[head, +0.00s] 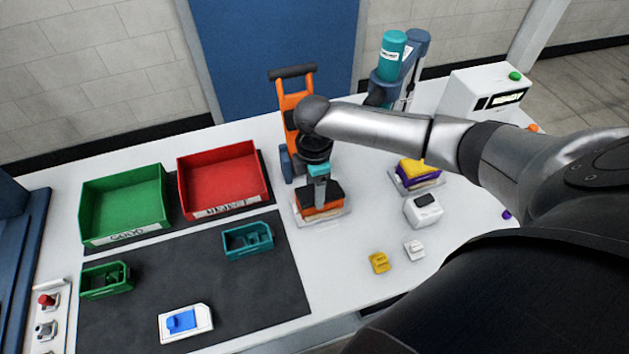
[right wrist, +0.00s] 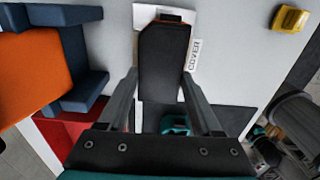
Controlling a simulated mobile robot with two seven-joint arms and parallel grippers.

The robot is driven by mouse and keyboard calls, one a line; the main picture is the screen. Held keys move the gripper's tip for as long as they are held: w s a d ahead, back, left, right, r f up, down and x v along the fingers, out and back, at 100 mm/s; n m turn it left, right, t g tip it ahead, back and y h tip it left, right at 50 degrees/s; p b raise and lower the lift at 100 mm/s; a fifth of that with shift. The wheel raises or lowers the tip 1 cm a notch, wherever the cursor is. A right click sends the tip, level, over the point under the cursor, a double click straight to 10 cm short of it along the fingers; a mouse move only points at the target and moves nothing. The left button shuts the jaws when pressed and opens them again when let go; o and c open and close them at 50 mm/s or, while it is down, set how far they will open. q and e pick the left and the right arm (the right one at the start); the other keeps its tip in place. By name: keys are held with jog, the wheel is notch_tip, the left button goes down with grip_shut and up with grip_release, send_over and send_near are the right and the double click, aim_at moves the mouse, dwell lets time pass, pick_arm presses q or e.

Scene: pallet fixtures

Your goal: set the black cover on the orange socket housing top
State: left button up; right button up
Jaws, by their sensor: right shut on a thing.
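My right gripper (head: 320,187) points down over the white pallet plate (head: 335,213) near the middle of the table. It is shut on the black cover (right wrist: 165,62), which shows between its fingers in the right wrist view. In the head view the black cover (head: 333,190) is right over the orange socket housing (head: 318,211). I cannot tell whether the cover rests on the housing or is slightly above it. In the right wrist view the cover hides most of what is below it; a "COVER" label shows beside it. My left gripper is not in view.
An orange fixture (head: 288,101) with blue feet stands close behind the pallet. A purple and yellow assembly (head: 417,172) on a plate and a white device (head: 423,210) are to the right. Red (head: 222,177) and green (head: 125,206) bins stand left. Small yellow (head: 379,262) and white parts lie in front.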

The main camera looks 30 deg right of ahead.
jog(key=o, duration=1.4)
jog(key=shift+r, duration=0.1)
notch_tip(320, 180, up, 15)
jog(key=p, duration=0.1)
jog(key=shift+s, duration=0.1)
